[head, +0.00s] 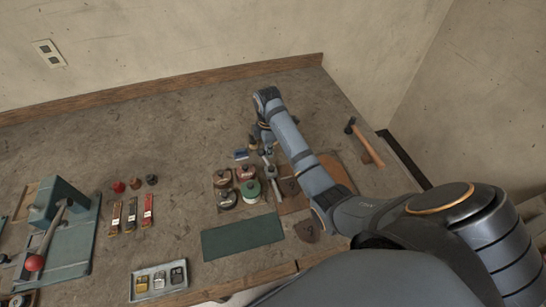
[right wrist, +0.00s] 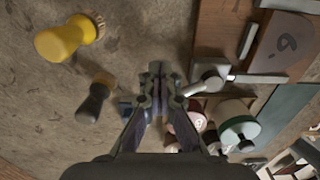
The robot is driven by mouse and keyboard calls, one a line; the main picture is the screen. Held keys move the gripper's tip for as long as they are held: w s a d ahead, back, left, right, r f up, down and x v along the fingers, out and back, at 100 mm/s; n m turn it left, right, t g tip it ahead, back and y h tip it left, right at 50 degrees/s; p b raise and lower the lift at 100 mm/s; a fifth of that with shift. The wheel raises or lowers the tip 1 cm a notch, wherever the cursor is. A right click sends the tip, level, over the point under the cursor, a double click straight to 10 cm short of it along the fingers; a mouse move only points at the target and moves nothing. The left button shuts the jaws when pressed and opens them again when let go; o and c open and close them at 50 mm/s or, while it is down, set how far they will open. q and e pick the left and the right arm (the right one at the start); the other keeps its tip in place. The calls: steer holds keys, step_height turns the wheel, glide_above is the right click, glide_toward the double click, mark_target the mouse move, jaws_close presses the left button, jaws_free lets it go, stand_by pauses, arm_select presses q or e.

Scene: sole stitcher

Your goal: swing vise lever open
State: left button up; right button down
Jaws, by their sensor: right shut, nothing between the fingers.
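A grey metal lever (head: 273,184) with a rounded end lies beside the brown wooden vise board (head: 292,202), right of the thread spools. In the right wrist view the lever (right wrist: 207,82) sits just right of my fingertips, at the board's (right wrist: 210,32) edge. A brown numbered piece (right wrist: 284,42) lies between grey bars on that board. My right gripper (head: 264,146) is shut and empty, over the worktop at the far end of the lever. In the right wrist view its fingertips (right wrist: 157,72) are together, with a gap to the lever. My left gripper is out of view.
A yellow-handled tool (right wrist: 66,40) and a dark-handled tool (right wrist: 94,100) lie left of my fingers. A hammer (head: 366,145) lies at the right. A green press (head: 62,225) stands far left.

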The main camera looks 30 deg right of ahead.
steer(key=shift+a, duration=0.1)
steer(key=shift+s+a+p, duration=0.2)
steer(key=shift+a+p, duration=0.65)
steer(key=shift+a, duration=0.25)
steer(key=shift+d, duration=0.1)
steer(key=shift+s+d+p, duration=0.15)
steer(key=shift+d+p, duration=0.25)
steer(key=shift+p, duration=0.3)
steer(key=shift+d, duration=0.1)
